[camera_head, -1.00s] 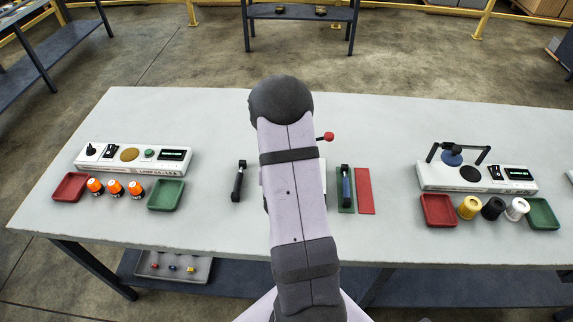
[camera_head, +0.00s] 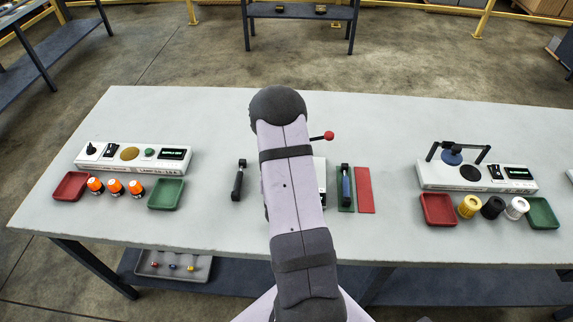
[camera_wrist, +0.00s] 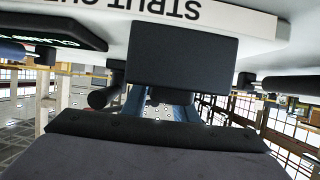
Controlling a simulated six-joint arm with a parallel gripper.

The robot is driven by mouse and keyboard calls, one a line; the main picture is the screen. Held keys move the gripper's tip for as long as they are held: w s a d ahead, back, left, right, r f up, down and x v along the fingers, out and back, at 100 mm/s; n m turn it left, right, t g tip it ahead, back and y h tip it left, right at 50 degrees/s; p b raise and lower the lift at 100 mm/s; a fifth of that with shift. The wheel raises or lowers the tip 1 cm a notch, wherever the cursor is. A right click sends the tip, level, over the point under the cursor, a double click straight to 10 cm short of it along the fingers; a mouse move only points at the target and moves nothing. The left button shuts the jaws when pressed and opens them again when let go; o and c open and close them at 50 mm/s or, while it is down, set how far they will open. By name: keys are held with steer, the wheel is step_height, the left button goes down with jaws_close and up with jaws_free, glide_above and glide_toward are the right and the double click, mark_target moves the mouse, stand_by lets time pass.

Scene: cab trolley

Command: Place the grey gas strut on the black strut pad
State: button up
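In the head view a dark strut (camera_head: 238,182) lies on the table left of my arm, and a blue strut (camera_head: 346,185) lies on a green pad (camera_head: 346,206). I cannot tell whether the dark one is the grey gas strut. My arm hides most of the white strut unit (camera_head: 322,172) and my gripper. The upside-down wrist view shows the unit's lettered face (camera_wrist: 205,12), a large black block (camera_wrist: 185,58) and a dark cylinder (camera_wrist: 104,97) beside it. I cannot tell whether the block is the strut pad or a gripper part, nor whether my gripper holds anything.
A red pad (camera_head: 365,190) lies right of the green one. A red-knobbed lever (camera_head: 328,135) sticks out behind my arm. Control units with trays and small parts stand at left (camera_head: 135,160) and right (camera_head: 477,176). The table's back strip is clear.

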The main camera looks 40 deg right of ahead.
steer(key=shift+o, duration=0.5)
steer(key=shift+r, duration=0.2)
steer(key=shift+v, duration=0.75)
steer(key=v, duration=0.4)
steer(key=shift+s+a+r, duration=0.1)
steer(key=shift+r, duration=0.05)
steer(key=p+v, duration=0.4)
steer(key=p, duration=0.2)
steer(key=shift+a, duration=0.1)
steer(key=shift+p+v, duration=0.95)
steer(key=shift+p, duration=0.1)
steer(key=shift+s, duration=0.15)
